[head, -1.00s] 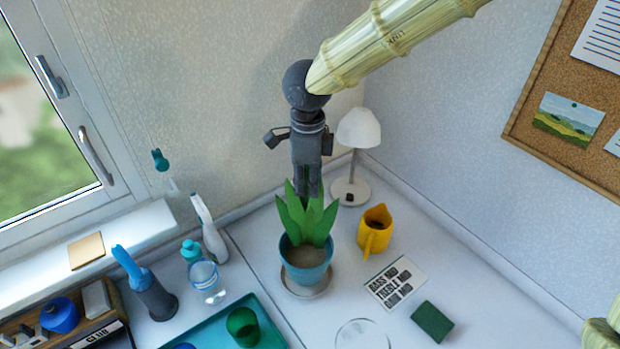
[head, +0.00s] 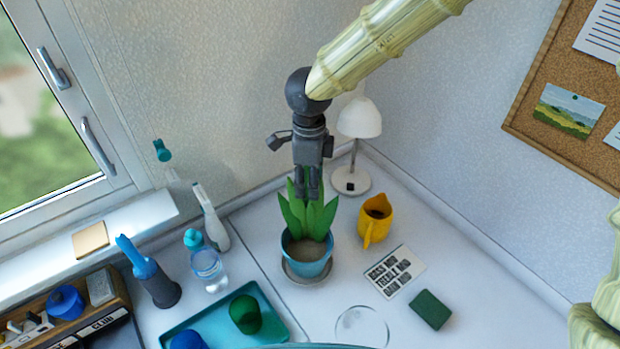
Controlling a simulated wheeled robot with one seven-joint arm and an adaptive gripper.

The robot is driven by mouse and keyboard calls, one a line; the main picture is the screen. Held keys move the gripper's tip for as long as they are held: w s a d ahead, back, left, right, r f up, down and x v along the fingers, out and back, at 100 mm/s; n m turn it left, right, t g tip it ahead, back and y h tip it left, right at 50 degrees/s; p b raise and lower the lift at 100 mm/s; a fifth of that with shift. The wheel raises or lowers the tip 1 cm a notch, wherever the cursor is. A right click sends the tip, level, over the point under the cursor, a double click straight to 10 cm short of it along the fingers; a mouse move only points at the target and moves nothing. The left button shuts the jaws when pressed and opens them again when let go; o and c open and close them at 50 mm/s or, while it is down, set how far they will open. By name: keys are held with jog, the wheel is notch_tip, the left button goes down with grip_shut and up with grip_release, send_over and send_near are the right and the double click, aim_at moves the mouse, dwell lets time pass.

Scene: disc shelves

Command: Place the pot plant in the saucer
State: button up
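The pot plant has upright green leaves (head: 318,222) and a blue pot (head: 308,262) filled with soil. It stands upright near the back of the white desk. The pot appears to rest in a round grey saucer (head: 291,275), whose rim shows around its base. My dark grey gripper (head: 307,194) points down at the top of the leaves, with its fingers overlapping them in the head view. The fingers look close together, well above the pot rim. Whether they touch or grip a leaf cannot be told.
A white lamp (head: 359,118) and a yellow jug (head: 375,217) stand right of the plant. A clear disc (head: 362,327) lies in front.

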notch_tip(320, 180, up, 12)
jog(key=b, duration=0.2)
jog(key=shift+w+r+b, duration=0.1)
jog(key=shift+b, duration=0.3)
